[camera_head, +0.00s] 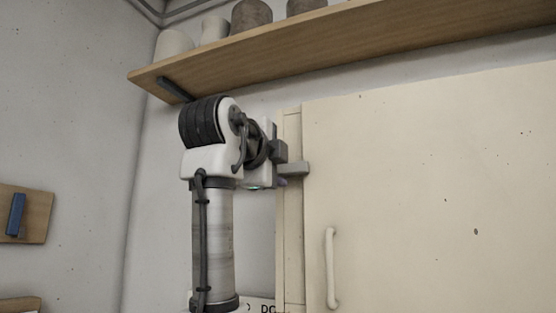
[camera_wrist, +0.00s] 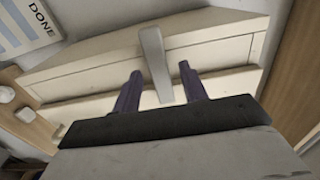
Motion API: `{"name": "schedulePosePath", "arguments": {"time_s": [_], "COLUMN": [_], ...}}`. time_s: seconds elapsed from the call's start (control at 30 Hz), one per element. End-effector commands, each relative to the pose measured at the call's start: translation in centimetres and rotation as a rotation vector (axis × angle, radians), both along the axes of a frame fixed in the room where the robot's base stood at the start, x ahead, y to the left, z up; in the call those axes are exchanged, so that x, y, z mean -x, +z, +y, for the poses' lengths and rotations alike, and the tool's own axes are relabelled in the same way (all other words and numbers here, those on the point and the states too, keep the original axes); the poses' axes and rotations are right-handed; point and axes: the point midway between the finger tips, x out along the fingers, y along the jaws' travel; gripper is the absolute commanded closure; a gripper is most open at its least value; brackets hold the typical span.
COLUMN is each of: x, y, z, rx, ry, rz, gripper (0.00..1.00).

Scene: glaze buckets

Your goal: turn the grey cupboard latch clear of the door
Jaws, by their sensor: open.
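The grey latch (camera_head: 293,168) lies level in the head view, its right end reaching over the left edge of the cream cupboard door (camera_head: 420,190). In the wrist view the latch (camera_wrist: 154,55) is a pale grey bar crossing the seam between frame and door. My gripper (camera_wrist: 160,69) is open, with one dark purple finger on each side of the latch and a visible gap on both sides. I see no contact. In the head view my wrist hides the latch's left part and most of my fingers.
A wooden shelf (camera_head: 350,40) with several pots runs above the cupboard, close over my arm. The door's pale handle (camera_head: 331,268) stands out lower right of the latch. A board with a blue bar (camera_head: 16,214) is at far left. A sign reading DONE (camera_wrist: 30,28) shows in the wrist view.

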Motion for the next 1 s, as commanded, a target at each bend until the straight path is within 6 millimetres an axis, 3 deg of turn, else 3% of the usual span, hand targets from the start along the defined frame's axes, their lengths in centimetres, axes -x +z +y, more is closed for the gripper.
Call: {"name": "schedulePosePath", "arguments": {"time_s": [0.3, 0.63, 1.0], "x": [-0.31, -0.28, -0.27], "y": [-0.06, -0.05, -0.07], "z": [-0.11, -0.09, -0.09], "rx": [0.000, 0.000, 0.049], "ry": [0.000, 0.000, 0.000], "rz": [0.000, 0.000, 0.021], "gripper": [0.57, 0.99, 1.00]}}
